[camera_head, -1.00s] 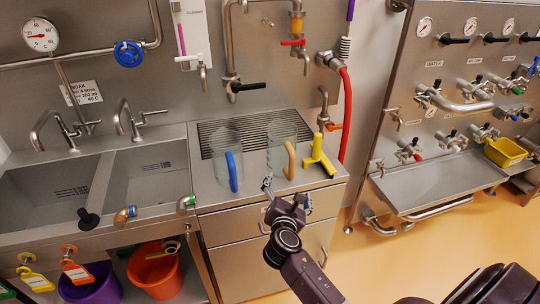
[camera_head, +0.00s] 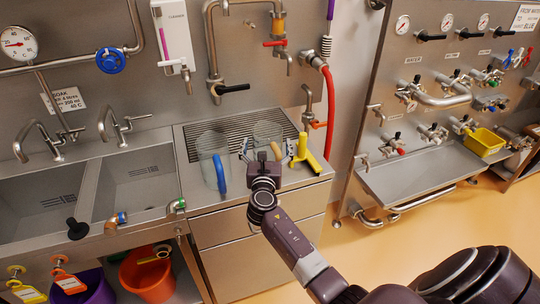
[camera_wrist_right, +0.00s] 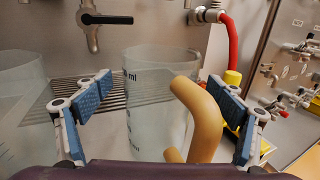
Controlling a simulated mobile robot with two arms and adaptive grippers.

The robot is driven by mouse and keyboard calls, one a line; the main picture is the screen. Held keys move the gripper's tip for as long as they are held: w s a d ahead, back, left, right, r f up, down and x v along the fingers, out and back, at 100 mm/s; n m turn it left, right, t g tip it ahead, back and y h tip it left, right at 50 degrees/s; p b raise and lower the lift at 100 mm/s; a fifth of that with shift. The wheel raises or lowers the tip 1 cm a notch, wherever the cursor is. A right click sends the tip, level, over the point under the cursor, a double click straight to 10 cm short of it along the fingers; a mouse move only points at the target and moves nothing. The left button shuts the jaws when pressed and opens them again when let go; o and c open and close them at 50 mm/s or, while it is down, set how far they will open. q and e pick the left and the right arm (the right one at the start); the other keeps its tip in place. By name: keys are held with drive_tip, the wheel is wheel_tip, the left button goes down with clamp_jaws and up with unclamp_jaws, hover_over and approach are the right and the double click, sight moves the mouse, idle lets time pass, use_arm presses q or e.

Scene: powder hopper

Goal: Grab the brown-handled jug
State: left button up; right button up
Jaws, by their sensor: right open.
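The clear jug with the brown handle (camera_head: 277,151) stands upright on the steel counter. Its body is partly hidden behind my right gripper in the head view. In the right wrist view the tan-brown handle (camera_wrist_right: 207,122) faces me, with the clear, marked body (camera_wrist_right: 150,105) behind it. My right gripper (camera_head: 266,152) is open, with its blue-padded fingers spread on either side of the jug and handle. The handle is nearer the right finger. I cannot tell whether either finger touches it. My left gripper is not in view.
A blue-handled jug (camera_head: 220,173) stands close to the left. A red hose (camera_head: 328,110) hangs behind.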

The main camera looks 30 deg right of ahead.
drive_tip(key=shift+x, duration=0.85)
drive_tip(key=shift+f, duration=0.1)
drive_tip(key=shift+s, duration=0.1)
drive_tip(key=c, duration=1.7)
